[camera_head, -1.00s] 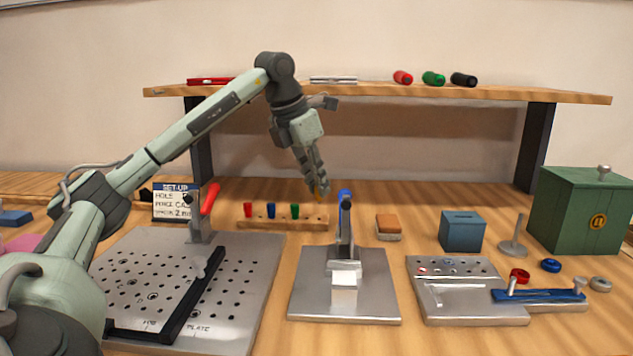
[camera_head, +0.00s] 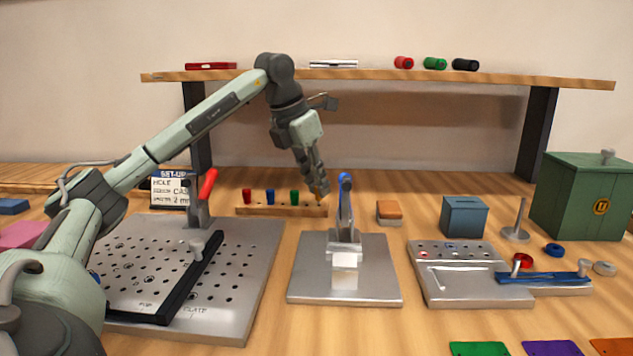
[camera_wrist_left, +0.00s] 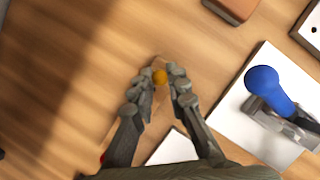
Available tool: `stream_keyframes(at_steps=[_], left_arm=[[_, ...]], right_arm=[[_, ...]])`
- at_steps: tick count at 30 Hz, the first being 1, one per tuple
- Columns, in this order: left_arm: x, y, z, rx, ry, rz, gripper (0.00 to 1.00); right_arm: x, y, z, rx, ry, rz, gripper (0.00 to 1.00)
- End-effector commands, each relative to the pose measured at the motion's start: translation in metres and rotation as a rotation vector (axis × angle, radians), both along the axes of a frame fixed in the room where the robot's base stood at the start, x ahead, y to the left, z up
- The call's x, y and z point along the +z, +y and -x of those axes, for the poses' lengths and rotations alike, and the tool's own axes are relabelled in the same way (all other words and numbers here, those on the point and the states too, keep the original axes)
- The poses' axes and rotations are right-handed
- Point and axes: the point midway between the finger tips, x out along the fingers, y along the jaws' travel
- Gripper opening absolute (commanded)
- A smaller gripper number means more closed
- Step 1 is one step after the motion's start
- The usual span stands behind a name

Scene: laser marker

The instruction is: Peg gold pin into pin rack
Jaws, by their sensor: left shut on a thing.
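The pin rack (camera_head: 245,211) is a low wooden bar behind the press-like tool. Red (camera_head: 247,196), blue (camera_head: 271,197) and green (camera_head: 295,197) pins stand upright in it. My left gripper (camera_head: 320,193) points down at the rack's right end. It is shut on the gold pin, whose round gold top (camera_wrist_left: 160,77) shows between the fingertips in the left wrist view. The fingers (camera_wrist_left: 162,88) hide most of the pin, and I cannot tell whether its lower end is in a hole. My right gripper is not in view.
A tool with a blue handle (camera_head: 345,184) on a metal plate stands just in front of the rack's right end. A red-handled clamp (camera_head: 207,185) stands to the left. An orange-topped block (camera_head: 389,210) lies to the right. A shelf (camera_head: 380,77) spans behind.

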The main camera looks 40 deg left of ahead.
Motion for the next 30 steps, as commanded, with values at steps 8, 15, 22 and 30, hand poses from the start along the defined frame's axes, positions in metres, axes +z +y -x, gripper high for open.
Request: stream_keyframes(at_steps=[8,15,22,30], left_arm=[[-0.001,0.000,0.000,0.000,0.001,0.000,0.00],[-0.005,0.000,0.000,0.000,0.001,0.000,0.00],[-0.009,0.000,0.000,0.000,0.001,0.000,0.00],[-0.011,0.000,0.000,0.000,0.001,0.000,0.22]], right_arm=[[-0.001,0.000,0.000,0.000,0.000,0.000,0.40],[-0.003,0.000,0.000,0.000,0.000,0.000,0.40],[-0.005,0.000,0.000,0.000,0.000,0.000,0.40],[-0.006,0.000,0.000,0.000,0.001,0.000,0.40]])
